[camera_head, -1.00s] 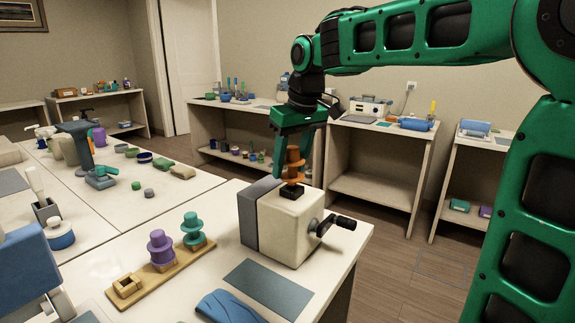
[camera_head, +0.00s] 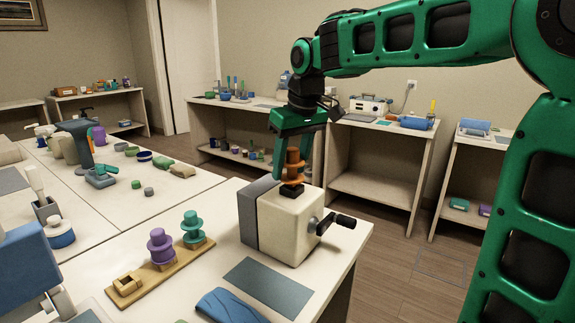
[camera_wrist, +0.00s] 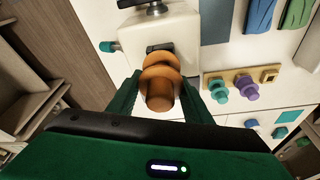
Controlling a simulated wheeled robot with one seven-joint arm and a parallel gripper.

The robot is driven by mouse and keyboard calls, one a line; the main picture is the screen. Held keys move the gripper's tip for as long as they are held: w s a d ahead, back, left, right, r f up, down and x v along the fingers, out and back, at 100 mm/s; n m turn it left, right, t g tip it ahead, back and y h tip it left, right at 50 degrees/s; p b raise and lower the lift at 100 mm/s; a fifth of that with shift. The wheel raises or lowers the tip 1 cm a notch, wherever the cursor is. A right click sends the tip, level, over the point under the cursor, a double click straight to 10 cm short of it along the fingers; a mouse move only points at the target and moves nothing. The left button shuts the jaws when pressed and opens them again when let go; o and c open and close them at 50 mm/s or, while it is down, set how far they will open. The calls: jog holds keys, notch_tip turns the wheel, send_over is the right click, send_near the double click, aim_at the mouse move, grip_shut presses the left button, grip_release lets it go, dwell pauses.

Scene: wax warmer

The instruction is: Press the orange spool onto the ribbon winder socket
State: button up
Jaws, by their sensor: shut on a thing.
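The orange spool (camera_head: 292,168) stands upright directly over the dark socket (camera_head: 291,191) on top of the cream and grey ribbon winder (camera_head: 285,226). I cannot tell whether the spool touches the socket or is fully seated. My gripper (camera_head: 293,160) reaches down from above and is shut on the spool, its fingers on either side. In the wrist view the spool (camera_wrist: 159,82) sits between my green fingers, and the dark socket (camera_wrist: 160,48) shows partly beyond it. The winder's black crank handle (camera_head: 343,220) sticks out on the right.
A wooden rack (camera_head: 133,290) left of the winder holds a purple spool (camera_head: 161,246) and a teal spool (camera_head: 192,227), with one empty square holder. A grey mat (camera_head: 267,287) and a folded blue cloth (camera_head: 229,306) lie in front. The table's right edge is close to the winder.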

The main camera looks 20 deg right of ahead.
aim_at(295, 150)
jog(key=shift+f, duration=0.95)
dwell(0.3)
jog(key=o, duration=1.1)
jog(key=shift+o, duration=0.2)
jog(key=shift+r, duration=0.2)
jog(key=shift+v, duration=3.85)
jog(key=shift+s, duration=0.1)
